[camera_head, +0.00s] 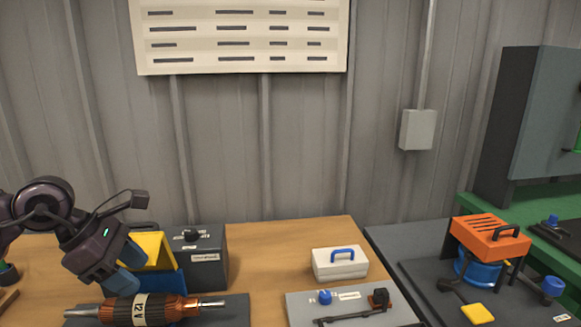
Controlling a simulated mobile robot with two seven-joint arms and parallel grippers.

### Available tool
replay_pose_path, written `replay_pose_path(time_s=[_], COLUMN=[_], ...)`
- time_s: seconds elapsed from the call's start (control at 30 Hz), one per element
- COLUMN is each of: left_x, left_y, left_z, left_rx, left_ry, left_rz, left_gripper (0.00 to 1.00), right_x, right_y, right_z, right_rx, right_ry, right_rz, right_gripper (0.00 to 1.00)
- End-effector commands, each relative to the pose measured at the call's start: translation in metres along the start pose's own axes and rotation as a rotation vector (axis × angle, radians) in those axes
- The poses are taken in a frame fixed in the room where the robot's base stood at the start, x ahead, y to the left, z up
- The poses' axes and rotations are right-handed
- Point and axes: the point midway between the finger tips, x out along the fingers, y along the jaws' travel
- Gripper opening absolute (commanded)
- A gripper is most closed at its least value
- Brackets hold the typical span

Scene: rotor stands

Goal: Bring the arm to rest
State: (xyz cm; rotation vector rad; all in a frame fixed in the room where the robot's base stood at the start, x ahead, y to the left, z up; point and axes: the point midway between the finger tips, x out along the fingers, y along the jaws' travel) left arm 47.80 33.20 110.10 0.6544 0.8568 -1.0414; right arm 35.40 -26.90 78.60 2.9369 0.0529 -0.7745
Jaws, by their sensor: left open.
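My left gripper (131,266) comes in from the left on my dark arm. Its blue-grey fingers are apart, with nothing seen between them, and they point down and right. A rotor (155,308) with copper windings, a steel shaft and a white "12 V" label lies level at the lower left, just below the fingers. I cannot tell whether they touch it. A yellow and blue piece (152,250) stands behind the fingers and is partly hidden by them. My right gripper does not show.
A dark box (205,260) with a knob stands behind the rotor. A white case (340,263) with a blue handle and a grey plate (300,308) with small parts are mid-right. An orange-topped device (488,238) stands at right. Wooden tabletop (262,285) is bare between.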

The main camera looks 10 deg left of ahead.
Motion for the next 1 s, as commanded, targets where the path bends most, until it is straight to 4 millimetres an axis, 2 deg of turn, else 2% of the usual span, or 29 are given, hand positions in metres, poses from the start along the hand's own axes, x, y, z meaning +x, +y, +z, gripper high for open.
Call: replay_pose_path(time_s=[0.1, 0.2, 0.4, 0.53, 0.67, 0.77, 0.87, 1.0], left_x=[0.026, 0.038, 0.042, 0.039, 0.036, 0.037, 0.043, 0.058], left_y=[-0.021, -0.035, -0.045, -0.041, -0.032, -0.025, -0.02, -0.021], left_z=[0.025, 0.046, 0.075, 0.08, 0.07, 0.052, 0.028, -0.014], left_rx=[-0.114, -0.244, -0.571, -0.824, -1.106, -1.342, -1.59, -1.957], left_ry=[-0.243, -0.457, -0.856, -1.091, -1.302, -1.445, -1.569, -1.706], left_rz=[-0.071, -0.123, -0.205, -0.239, -0.252, -0.249, -0.231, -0.179], left_gripper=[0.51, 0.51, 0.51, 0.51, 0.51, 0.51, 0.51, 0.51], right_x=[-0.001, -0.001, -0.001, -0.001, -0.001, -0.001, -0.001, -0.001], right_y=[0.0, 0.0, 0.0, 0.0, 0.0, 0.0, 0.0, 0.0], right_z=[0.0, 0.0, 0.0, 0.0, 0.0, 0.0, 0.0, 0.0], right_rx=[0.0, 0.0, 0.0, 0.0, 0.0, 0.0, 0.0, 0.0], right_ry=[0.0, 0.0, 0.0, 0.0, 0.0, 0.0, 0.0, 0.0], right_rz=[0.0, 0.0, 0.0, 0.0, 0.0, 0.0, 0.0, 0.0], right_gripper=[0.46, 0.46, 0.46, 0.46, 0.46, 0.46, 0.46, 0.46])
